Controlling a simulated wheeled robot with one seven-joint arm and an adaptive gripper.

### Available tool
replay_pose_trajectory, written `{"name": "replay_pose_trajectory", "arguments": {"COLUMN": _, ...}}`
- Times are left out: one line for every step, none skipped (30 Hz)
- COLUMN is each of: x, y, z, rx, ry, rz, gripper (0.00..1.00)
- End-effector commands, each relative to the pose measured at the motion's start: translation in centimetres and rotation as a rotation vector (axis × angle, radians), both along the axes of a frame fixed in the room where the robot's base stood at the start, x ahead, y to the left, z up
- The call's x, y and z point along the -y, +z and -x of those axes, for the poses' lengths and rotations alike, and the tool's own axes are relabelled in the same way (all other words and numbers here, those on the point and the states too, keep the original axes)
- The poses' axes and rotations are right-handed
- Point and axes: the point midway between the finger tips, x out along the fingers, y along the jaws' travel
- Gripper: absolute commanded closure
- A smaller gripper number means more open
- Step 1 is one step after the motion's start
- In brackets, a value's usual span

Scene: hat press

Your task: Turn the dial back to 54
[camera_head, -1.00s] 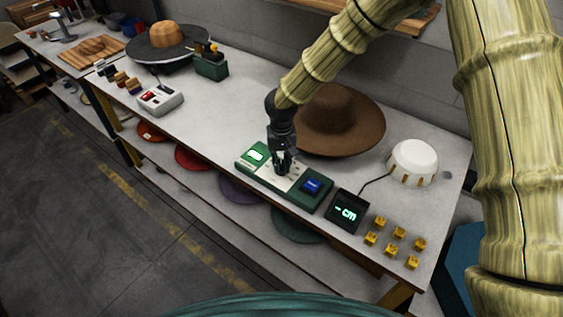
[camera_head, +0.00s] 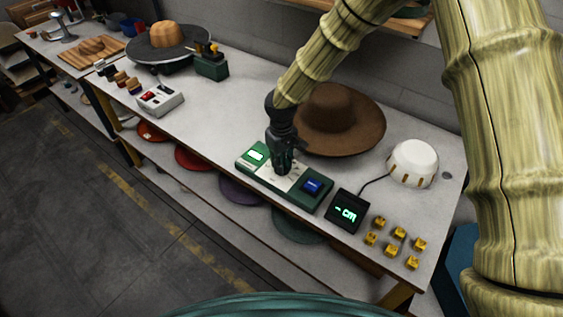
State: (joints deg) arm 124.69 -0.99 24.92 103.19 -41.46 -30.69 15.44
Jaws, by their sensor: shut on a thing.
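A green box (camera_head: 316,201) with a pale top plate lies near the front edge of the bench. It has a lit white-green window (camera_head: 256,156) at its left end and a blue button or display (camera_head: 313,186) at its right end. My gripper (camera_head: 283,170) points down onto the middle of the pale plate, with its fingers shut on what I take to be the dial. The fingers hide the dial, and I cannot read its setting. A small black display (camera_head: 347,212) to the right shows green characters like "-cm".
A brown wide-brimmed hat (camera_head: 340,122) stands right behind my gripper. A white dome (camera_head: 413,163) and several yellow blocks (camera_head: 391,249) are at the right. A white control box (camera_head: 160,99) sits left, with clear bench between.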

Motion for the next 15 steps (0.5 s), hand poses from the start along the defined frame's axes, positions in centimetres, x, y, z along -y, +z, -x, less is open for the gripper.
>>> {"name": "replay_pose_trajectory", "arguments": {"x": 0.02, "y": 0.06, "z": -0.02, "rx": 0.001, "ry": 0.044, "rz": 0.001, "gripper": 1.0}}
{"name": "replay_pose_trajectory", "arguments": {"x": 0.02, "y": 0.06, "z": -0.02, "rx": 0.001, "ry": 0.072, "rz": 0.001, "gripper": 1.0}}
{"name": "replay_pose_trajectory", "arguments": {"x": 0.02, "y": 0.06, "z": -0.02, "rx": 0.0, "ry": 0.108, "rz": 0.0, "gripper": 1.0}}
{"name": "replay_pose_trajectory", "arguments": {"x": 0.02, "y": 0.06, "z": -0.02, "rx": 0.0, "ry": 0.136, "rz": 0.0, "gripper": 1.0}}
{"name": "replay_pose_trajectory", "arguments": {"x": 0.03, "y": 0.06, "z": -0.02, "rx": 0.0, "ry": 0.163, "rz": 0.0, "gripper": 1.0}}
{"name": "replay_pose_trajectory", "arguments": {"x": 0.03, "y": 0.06, "z": -0.02, "rx": 0.0, "ry": 0.198, "rz": 0.0, "gripper": 1.0}}
{"name": "replay_pose_trajectory", "arguments": {"x": 0.03, "y": 0.06, "z": -0.02, "rx": 0.0, "ry": 0.224, "rz": 0.0, "gripper": 1.0}}
{"name": "replay_pose_trajectory", "arguments": {"x": 0.03, "y": 0.06, "z": -0.02, "rx": 0.0, "ry": 0.25, "rz": 0.0, "gripper": 1.0}}
{"name": "replay_pose_trajectory", "arguments": {"x": 0.04, "y": 0.06, "z": -0.02, "rx": 0.0, "ry": 0.283, "rz": 0.0, "gripper": 1.0}}
{"name": "replay_pose_trajectory", "arguments": {"x": 0.04, "y": 0.06, "z": -0.03, "rx": 0.001, "ry": 0.306, "rz": -0.001, "gripper": 1.0}}
{"name": "replay_pose_trajectory", "arguments": {"x": 0.04, "y": 0.06, "z": -0.02, "rx": 0.0, "ry": 0.328, "rz": 0.0, "gripper": 1.0}}
{"name": "replay_pose_trajectory", "arguments": {"x": 0.03, "y": 0.06, "z": -0.02, "rx": 0.001, "ry": 0.357, "rz": -0.001, "gripper": 1.0}}
{"name": "replay_pose_trajectory", "arguments": {"x": 0.03, "y": 0.06, "z": -0.02, "rx": 0.001, "ry": 0.377, "rz": -0.001, "gripper": 1.0}}
{"name": "replay_pose_trajectory", "arguments": {"x": 0.03, "y": 0.06, "z": -0.02, "rx": 0.001, "ry": 0.397, "rz": -0.001, "gripper": 1.0}}
{"name": "replay_pose_trajectory", "arguments": {"x": 0.04, "y": 0.06, "z": -0.02, "rx": 0.001, "ry": 0.42, "rz": -0.001, "gripper": 1.0}}
